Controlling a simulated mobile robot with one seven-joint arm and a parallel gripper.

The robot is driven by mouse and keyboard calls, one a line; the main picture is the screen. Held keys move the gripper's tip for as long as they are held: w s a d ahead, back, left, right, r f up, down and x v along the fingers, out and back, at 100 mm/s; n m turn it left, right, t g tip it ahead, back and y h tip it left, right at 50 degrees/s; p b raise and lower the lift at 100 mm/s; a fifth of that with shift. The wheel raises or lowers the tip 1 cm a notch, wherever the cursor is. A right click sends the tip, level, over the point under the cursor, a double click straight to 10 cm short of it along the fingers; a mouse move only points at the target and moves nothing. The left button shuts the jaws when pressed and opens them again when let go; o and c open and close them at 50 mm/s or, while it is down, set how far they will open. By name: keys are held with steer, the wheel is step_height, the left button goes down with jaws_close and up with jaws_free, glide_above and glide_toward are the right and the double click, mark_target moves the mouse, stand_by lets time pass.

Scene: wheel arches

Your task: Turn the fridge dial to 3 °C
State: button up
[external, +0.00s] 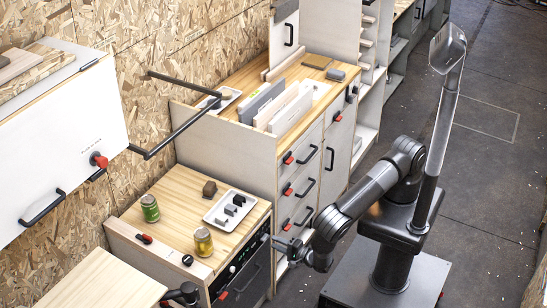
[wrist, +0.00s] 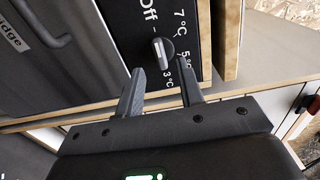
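The fridge dial (wrist: 163,50) is a small grey knob with a pale line, set on a black panel (wrist: 150,14) in the wrist view. White marks Off, 7 °C, 5 °C and 3 °C stand around it. I cannot surely tell which mark its pointer faces. The grey fridge door (wrist: 60,62), with a bar handle, lies left of the panel. My gripper (wrist: 161,74) is open and empty, its two fingers spread to either side below the dial, apparently short of it. In the external view my gripper (external: 291,247) is in front of the black-fronted unit.
Drawers with black handles (external: 307,157) stand behind my gripper. Open floor (external: 480,190) lies to the right.

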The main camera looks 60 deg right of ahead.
mark_target(266, 238)
steer(key=shift+w, duration=2.05)
steer(key=shift+c, duration=0.4)
jaws_close()
